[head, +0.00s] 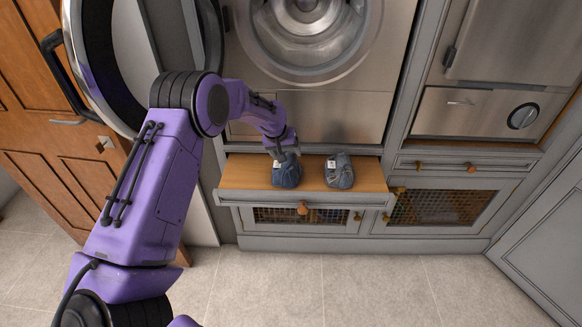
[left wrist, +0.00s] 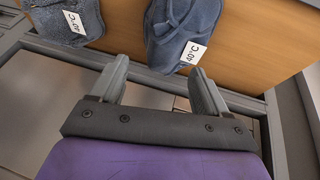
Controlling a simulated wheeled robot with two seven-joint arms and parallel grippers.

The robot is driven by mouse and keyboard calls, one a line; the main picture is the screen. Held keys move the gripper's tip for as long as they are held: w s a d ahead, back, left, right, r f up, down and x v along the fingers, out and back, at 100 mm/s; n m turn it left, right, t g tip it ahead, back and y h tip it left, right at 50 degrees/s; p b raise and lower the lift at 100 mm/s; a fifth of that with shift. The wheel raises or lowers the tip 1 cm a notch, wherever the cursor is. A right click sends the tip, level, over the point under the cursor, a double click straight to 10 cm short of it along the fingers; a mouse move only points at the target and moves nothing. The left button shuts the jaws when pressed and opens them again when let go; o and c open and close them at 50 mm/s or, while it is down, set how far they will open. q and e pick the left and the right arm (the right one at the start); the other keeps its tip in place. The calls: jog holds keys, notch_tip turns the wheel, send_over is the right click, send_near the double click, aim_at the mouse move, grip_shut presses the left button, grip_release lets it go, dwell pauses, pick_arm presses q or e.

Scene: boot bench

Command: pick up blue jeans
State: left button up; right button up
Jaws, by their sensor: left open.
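Two folded blue bundles with white tags lie on the wooden bench top. The darker blue bundle, which looks like the blue jeans (head: 287,174), is the left one in the head view. In the left wrist view it appears to be the one at the upper middle (left wrist: 183,28), tagged 40°C. The greyer blue bundle (head: 340,175) lies to its right, and shows at the upper left of the left wrist view (left wrist: 62,18). My left gripper (head: 279,151) is open and empty, close above and behind the jeans. My right gripper is not in view.
The wooden bench top (head: 244,172) is a pulled-out shelf below a front-loading washer (head: 306,20). Its round door (head: 72,60) stands open at the left. Grey cabinets (head: 440,170) stand to the right. The tiled floor (head: 330,285) in front is clear.

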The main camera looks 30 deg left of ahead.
pick_arm(q)
jog(key=p+x, duration=0.1)
jog(key=x, duration=0.4)
jog(key=shift+s+a+f, duration=0.1)
jog(key=shift+f, duration=0.15)
jog(key=shift+s, duration=0.1)
grip_shut()
jog(key=shift+r, duration=0.15)
